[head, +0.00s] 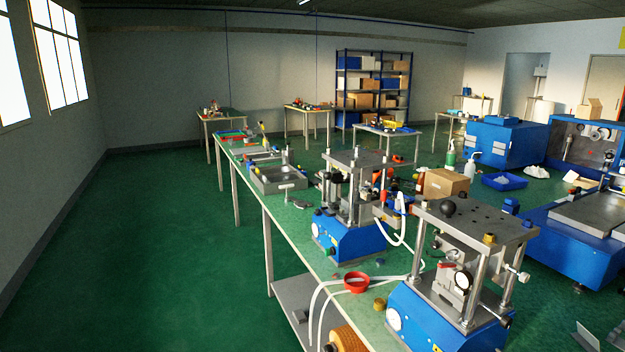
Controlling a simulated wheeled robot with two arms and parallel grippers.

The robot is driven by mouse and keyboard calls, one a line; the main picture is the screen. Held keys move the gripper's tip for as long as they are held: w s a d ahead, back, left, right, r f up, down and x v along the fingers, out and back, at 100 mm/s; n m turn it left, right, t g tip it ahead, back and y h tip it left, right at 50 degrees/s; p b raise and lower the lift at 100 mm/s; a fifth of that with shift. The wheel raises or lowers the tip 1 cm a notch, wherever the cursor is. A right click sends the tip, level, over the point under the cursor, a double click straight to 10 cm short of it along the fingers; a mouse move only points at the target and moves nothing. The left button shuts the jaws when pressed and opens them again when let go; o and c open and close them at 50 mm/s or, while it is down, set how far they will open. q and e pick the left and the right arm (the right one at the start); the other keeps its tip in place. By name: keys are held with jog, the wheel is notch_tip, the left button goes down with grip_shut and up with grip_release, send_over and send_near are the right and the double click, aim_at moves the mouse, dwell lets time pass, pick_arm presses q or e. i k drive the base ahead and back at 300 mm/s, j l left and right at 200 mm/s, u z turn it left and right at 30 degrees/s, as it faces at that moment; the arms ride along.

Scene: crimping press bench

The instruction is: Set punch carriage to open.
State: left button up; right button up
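Two crimping presses with blue bases stand on the long bench. The nearer press (478,235) is at the lower right, with a grey top plate on steel columns, a black ball knob (448,208) and a dial gauge. A grey block between its columns looks like the punch carriage (450,274); I cannot tell whether it is open or closed. The second press (346,240) stands farther along the bench, its middle partly hidden by its columns and fittings. Neither of my grippers is in view.
A cardboard box (445,184) and blue machines stand to the right. Green floor (150,240) is clear on the left.

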aim_at(327, 174)
jog(key=i+j+z, duration=0.35)
jog(key=i+j, duration=0.55)
jog(key=i+j+z, duration=0.15)
jog(key=i+j, duration=0.55)
jog(key=j, duration=0.15)
